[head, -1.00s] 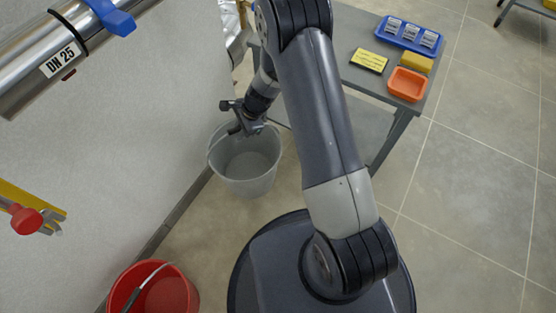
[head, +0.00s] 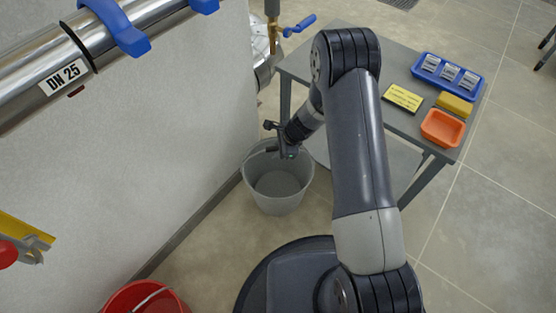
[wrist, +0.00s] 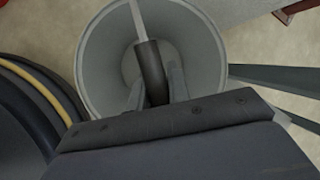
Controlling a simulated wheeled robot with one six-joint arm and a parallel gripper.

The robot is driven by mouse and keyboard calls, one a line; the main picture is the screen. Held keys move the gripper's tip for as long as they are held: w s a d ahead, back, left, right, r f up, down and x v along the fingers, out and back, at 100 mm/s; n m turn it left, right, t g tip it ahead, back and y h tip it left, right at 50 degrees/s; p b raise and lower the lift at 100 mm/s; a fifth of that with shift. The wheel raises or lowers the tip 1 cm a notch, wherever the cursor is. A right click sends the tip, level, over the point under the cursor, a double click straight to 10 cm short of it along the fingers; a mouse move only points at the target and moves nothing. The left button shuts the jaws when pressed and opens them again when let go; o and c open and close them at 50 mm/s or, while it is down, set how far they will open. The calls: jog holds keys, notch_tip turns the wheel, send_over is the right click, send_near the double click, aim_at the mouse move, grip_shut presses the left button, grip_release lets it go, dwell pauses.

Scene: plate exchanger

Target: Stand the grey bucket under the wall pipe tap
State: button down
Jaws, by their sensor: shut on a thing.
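The grey bucket (head: 279,188) is upright beside the wall in the head view, its mouth facing up. My gripper (head: 283,152) is shut on its handle above the rim. In the wrist view my fingers (wrist: 154,92) close around the dark handle grip (wrist: 150,65), with the bucket's rim (wrist: 219,45) around it. I cannot tell whether the bucket's base touches the floor. A brass tap (head: 272,12) with a blue lever (head: 300,26) hangs at the top of the head view, beyond the bucket and near the grey table. Its outlet is above the bucket's far side in the picture, apart from it.
The grey table (head: 335,55) stands right of the bucket, with a blue tray (head: 449,76), a yellow block, a yellow sign and an orange tray (head: 442,128). A red bucket (head: 125,300) is at lower left. Metal pipes (head: 45,70) run along the wall. Floor at right is clear.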

jog(key=shift+f+b, duration=0.55)
jog(key=shift+f, duration=1.05)
jog(key=shift+f, duration=0.15)
jog(key=c, duration=1.3)
grip_release()
jog(key=p+v, duration=0.4)
jog(key=v, duration=0.8)
